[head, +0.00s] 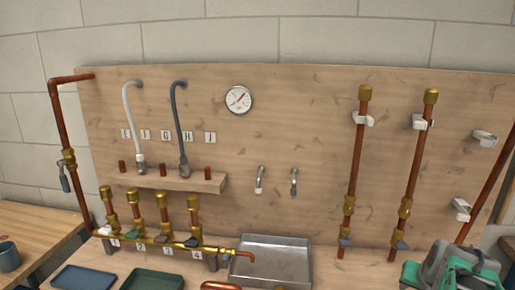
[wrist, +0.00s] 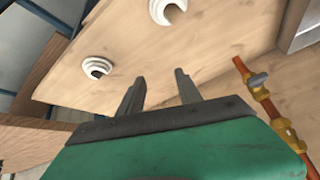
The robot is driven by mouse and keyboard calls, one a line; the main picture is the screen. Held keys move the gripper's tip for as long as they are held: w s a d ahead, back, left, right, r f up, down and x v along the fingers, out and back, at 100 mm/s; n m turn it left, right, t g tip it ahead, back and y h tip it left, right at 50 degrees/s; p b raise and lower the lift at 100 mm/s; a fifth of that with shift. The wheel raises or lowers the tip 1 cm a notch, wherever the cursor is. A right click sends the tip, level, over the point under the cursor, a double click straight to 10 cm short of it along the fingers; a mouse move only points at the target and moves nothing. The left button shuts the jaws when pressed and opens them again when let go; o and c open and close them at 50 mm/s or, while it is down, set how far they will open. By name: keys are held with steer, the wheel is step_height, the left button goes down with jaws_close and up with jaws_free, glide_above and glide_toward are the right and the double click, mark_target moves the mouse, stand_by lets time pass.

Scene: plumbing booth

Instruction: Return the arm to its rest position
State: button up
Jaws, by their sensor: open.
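My gripper (wrist: 160,78) shows in the wrist view with its two grey fingers apart and nothing between them. Behind the fingers are a dark bar and the green body of my gripper. Beyond the fingertips is a pale wooden surface, with a visible gap to the fingers hard to judge. In the head view, a green and grey part of my arm shows at the lower right corner, and I cannot make out the fingertips there.
A wooden panel (head: 300,130) carries copper pipes, a gauge (head: 238,99) and hoses. A metal tray (head: 270,262), a blue tray (head: 84,279) and a green tray (head: 152,280) lie in front. The wrist view shows white round fittings (wrist: 97,67) and a copper pipe with valve (wrist: 262,95).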

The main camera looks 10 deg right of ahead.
steer(key=s+a+f+n+g+y+p, duration=0.1)
steer(key=s+a+g, duration=0.1)
steer(key=s+a, duration=0.45)
steer(key=s+a+f+n+g+y+p, duration=0.1)
steer(key=s+a+f+g+y+p, duration=0.15)
steer(key=a, duration=0.75)
steer(key=w+a+r+n+t+p, duration=0.1)
steer(key=a+r+n, duration=0.2)
steer(key=a, duration=0.5)
steer(key=w+a+r+n+t+p, duration=0.1)
steer(key=w+a+r+n, duration=0.1)
steer(key=a+r, duration=0.3)
steer(key=a+n, duration=0.1)
steer(key=a, duration=0.1)
steer(key=shift+w+a, duration=0.15)
steer(key=shift+a, duration=0.25)
steer(key=shift+c, duration=0.5)
